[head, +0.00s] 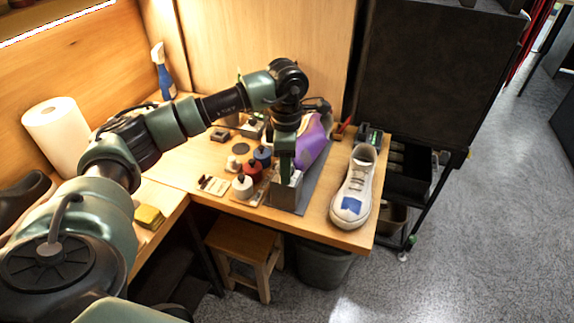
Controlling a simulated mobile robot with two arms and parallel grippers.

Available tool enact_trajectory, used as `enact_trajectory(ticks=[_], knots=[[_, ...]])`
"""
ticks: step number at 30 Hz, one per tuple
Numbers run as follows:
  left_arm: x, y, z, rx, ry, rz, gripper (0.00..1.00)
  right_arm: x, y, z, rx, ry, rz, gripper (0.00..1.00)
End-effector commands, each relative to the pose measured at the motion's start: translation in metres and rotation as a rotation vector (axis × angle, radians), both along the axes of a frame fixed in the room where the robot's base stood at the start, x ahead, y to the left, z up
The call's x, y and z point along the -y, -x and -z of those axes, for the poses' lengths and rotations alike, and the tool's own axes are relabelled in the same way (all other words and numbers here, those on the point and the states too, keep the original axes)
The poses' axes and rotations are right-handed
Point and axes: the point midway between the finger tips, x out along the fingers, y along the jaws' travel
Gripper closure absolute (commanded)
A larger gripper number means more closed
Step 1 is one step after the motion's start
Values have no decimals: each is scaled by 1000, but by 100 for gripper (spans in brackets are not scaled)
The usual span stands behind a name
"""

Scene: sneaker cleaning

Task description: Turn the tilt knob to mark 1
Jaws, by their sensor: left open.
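My left gripper (287,172) points down over the near end of a grey stand (285,194) on the wooden table. Its jaws are open. The tilt knob and its marks cannot be made out; the gripper and arm cover part of the stand. A purple shoe (312,138) sits on the stand, just behind and right of the gripper. I cannot tell whether the gripper touches the stand. My right gripper is not in view.
A white sneaker (353,190) with a blue patch stands right of the stand. Several small bottles, including a red one (252,169), crowd the left side. A paper roll (58,133), blue spray bottle (163,72) and yellow sponge (149,216) are farther left.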

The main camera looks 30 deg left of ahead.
Motion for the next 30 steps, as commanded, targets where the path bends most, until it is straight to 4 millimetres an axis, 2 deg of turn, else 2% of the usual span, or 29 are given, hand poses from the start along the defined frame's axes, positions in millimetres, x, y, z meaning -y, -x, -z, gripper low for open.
enact_trajectory(ticks=[3, 9, 15, 20, 27, 30], knots=[[0, 0, -1, -1, 1, -159, 53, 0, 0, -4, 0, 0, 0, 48], [0, 0, 0, -1, 1, -306, 53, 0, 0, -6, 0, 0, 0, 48], [0, 0, -1, 0, 0, -574, 53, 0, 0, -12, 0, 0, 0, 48], [0, 0, -1, 0, 0, -683, 53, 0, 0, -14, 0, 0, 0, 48], [1, 0, -1, -1, 1, -987, 53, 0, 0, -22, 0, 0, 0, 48], [0, 0, -1, -1, 1, -1054, 53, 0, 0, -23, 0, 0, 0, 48]])
